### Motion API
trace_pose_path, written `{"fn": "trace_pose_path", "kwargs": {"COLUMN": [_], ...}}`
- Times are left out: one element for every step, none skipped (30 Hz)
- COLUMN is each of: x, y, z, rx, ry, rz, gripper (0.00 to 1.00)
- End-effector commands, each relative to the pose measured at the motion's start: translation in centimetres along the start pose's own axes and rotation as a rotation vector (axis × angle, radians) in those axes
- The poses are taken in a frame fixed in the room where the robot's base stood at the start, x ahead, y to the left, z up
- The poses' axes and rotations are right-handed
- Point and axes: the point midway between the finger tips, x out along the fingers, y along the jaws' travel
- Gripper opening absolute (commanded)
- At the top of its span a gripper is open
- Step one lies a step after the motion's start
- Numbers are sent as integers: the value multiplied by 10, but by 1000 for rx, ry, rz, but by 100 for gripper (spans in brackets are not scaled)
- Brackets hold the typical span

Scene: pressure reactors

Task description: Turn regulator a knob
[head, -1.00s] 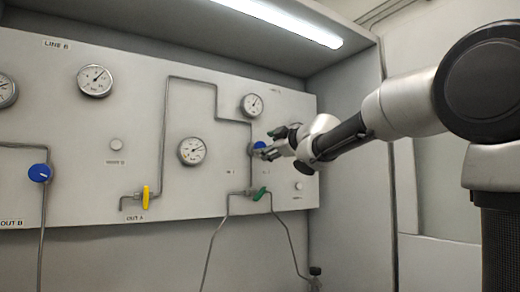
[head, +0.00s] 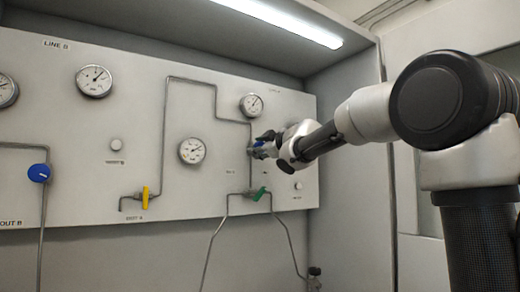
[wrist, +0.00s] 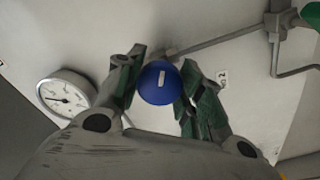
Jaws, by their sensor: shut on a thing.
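The regulator knob is a round blue knob (wrist: 159,83) with a white mark on its face. In the wrist view it sits between the two green-padded fingers of my gripper (wrist: 160,92), which is shut on it. In the head view my gripper (head: 262,147) is at the panel, at the right-hand pipe, and the blue knob (head: 258,145) is mostly hidden behind the fingers. The white mark runs nearly upright in the wrist view.
A gauge (head: 251,105) is above the knob and another gauge (head: 192,151) is to its left. A green valve handle (head: 259,194) is below. A yellow handle (head: 145,197) and a second blue knob (head: 39,173) are farther left. Thin pipes run across the panel.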

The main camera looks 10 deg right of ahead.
Motion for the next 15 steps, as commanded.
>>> {"fn": "trace_pose_path", "kwargs": {"x": [0,0,0,0,0,0,0,0,0,0,0,0,0,0,0], "y": [0,0,0,0,0,0,0,0,0,-1,-1,-1,-1,-1,-1], "z": [0,0,0,0,0,0,0,0,0,0,0,0,0,0,0], "rx": [2,8,23,37,51,58,58,58,57,57,57,57,57,57,57], "ry": [0,0,0,0,0,-1,-1,-1,-1,-1,-1,-1,-1,-1,-1], "rz": [0,-1,-1,-1,-1,-1,-1,-1,-1,-1,-1,-1,-1,-1,-1], "gripper": [13,13,13,13,13,13,13,13,13,13,13,39,45,50,57]}}
